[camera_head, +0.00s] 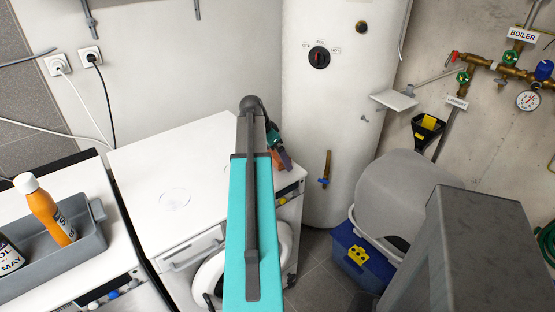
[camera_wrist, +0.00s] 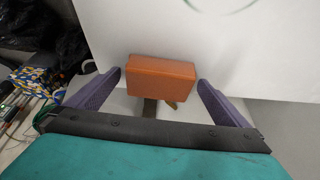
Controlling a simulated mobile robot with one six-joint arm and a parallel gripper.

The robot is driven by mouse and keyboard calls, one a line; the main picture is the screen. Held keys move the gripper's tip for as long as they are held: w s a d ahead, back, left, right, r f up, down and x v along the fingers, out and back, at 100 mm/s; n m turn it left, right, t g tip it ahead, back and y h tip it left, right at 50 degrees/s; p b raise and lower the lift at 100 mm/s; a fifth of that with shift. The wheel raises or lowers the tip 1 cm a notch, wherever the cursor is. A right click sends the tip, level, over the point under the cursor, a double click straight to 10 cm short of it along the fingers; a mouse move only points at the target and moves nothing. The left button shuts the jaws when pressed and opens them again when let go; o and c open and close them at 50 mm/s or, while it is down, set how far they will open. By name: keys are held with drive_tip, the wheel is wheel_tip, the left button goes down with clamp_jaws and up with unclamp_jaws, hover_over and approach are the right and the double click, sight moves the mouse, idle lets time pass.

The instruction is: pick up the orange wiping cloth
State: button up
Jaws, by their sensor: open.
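A folded orange cloth (camera_wrist: 160,76), block-shaped, lies in the wrist view at the edge of a white surface, between my two purple fingers. My gripper (camera_wrist: 159,84) is open, with a visible gap between each finger and the cloth. Whether the fingers are level with the cloth or above it I cannot tell. In the head view my gripper (camera_head: 284,157) is over the right front part of the washing machine's top (camera_head: 175,165). My arm hides most of that spot, and I cannot make out the cloth clearly there.
A white boiler (camera_head: 335,110) stands close behind and right of my gripper. A grey tray (camera_head: 90,240) with bottles is at left. The washing machine's top is mostly clear.

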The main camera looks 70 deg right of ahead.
idle(0.4)
drive_tip(key=c, duration=1.1)
drive_tip(key=shift+r, duration=0.1)
drive_tip(key=shift+r+b, duration=0.5)
drive_tip(key=shift+r, duration=1.1)
drive_tip(key=shift+s+a+r+b, duration=0.25)
drive_tip(key=shift+s+a+b, duration=0.55)
drive_tip(key=shift+s+a, duration=1.05)
drive_tip(key=shift+s+a+r+b, duration=0.3)
drive_tip(key=shift+s+a+b, duration=0.8)
drive_tip(key=shift+a, duration=1.3)
drive_tip(key=shift+s+a+r+b, duration=0.25)
drive_tip(key=shift+s+a+b, duration=0.3)
drive_tip(key=shift+s+a, duration=1.45)
drive_tip(key=shift+w+a, duration=0.15)
